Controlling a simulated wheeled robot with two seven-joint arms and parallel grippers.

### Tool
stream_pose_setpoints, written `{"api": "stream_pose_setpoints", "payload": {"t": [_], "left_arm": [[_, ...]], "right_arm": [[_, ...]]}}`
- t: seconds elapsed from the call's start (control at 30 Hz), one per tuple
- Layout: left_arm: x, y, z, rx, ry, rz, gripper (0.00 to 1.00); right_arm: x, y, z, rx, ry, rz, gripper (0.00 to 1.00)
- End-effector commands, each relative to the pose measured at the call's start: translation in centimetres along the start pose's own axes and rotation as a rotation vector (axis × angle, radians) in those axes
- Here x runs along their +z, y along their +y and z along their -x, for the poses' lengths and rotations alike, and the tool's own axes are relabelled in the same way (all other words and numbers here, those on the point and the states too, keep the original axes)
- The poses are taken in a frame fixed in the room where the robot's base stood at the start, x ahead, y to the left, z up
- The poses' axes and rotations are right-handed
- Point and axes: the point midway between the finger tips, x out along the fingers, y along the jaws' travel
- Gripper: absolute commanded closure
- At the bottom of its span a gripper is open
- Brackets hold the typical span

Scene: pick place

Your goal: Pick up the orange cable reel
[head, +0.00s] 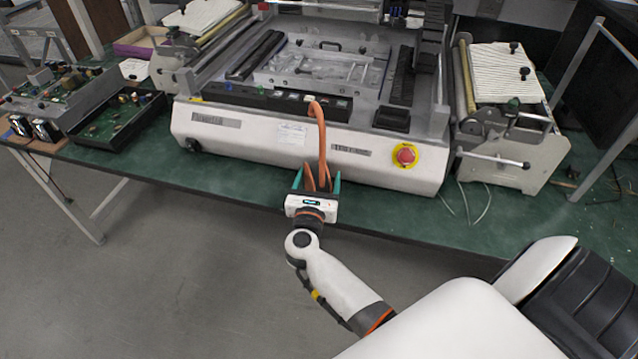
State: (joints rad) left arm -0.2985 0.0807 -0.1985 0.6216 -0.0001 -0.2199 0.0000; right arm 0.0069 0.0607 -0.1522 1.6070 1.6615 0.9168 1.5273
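The orange cable reel (321,140) shows in the head view as a thin orange strand. It rises in front of the white machine's front panel and curls over at the top. Its lower part spreads into a narrow V between the fingers of my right gripper (317,181). The gripper's teal fingers stand apart on either side of the orange part, at the table's front edge. They look open, with small gaps to the orange. The gripper body hides the lowest part of the reel. My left gripper is not in view.
A large white machine (250,142) with a red stop button (404,155) stands just behind the gripper. Black trays with circuit boards (115,125) are at the left of the green table (240,188). A roller unit (510,140) and thin loose wires (482,205) are at the right.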

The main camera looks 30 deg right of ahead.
Motion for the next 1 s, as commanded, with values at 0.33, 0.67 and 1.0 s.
{"api": "stream_pose_setpoints", "payload": {"t": [0.33,0.67,1.0], "left_arm": [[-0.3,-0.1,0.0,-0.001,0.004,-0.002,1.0],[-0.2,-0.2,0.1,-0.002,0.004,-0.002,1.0],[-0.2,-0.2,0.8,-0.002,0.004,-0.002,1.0]], "right_arm": [[-0.3,0.7,-0.5,0.019,0.008,0.002,0.92],[-0.5,0.6,-0.5,0.016,0.009,0.0,1.0],[-6.0,0.5,-0.5,0.016,0.014,-0.007,1.0]]}}
